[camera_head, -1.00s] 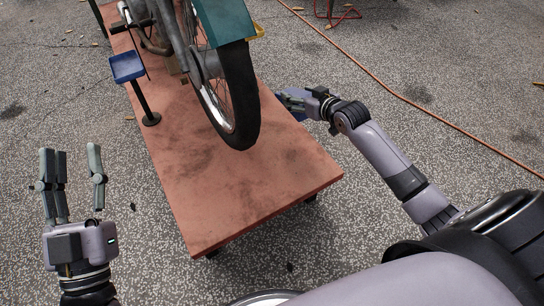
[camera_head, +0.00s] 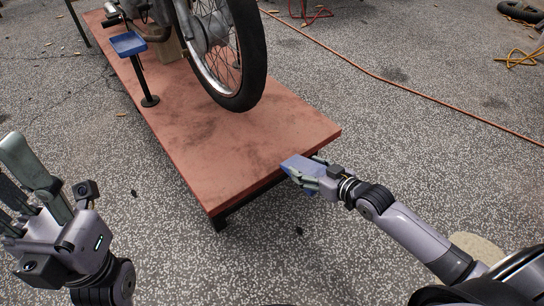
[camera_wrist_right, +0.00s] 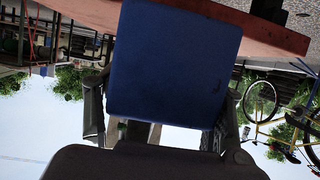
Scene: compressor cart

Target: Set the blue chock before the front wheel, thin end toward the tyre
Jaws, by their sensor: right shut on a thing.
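The blue chock (camera_head: 296,165) is in my right gripper (camera_head: 312,174), at the near right edge of the red platform. The gripper is shut on it. In the right wrist view the chock (camera_wrist_right: 172,65) shows a broad flat blue face; which end is thin I cannot tell. The front wheel (camera_head: 256,72) stands on the platform, with its dark tyre up and left of the chock. The chock and tyre are apart. My left gripper (camera_head: 32,188) is at the far left, fingers spread, empty.
The red platform (camera_head: 205,150) has bare room before the tyre. A blue pad on a black post (camera_head: 128,44) stands left of the wheel. An orange cable (camera_head: 400,88) crosses the floor behind. A yellow bicycle (camera_wrist_right: 270,115) shows in the right wrist view.

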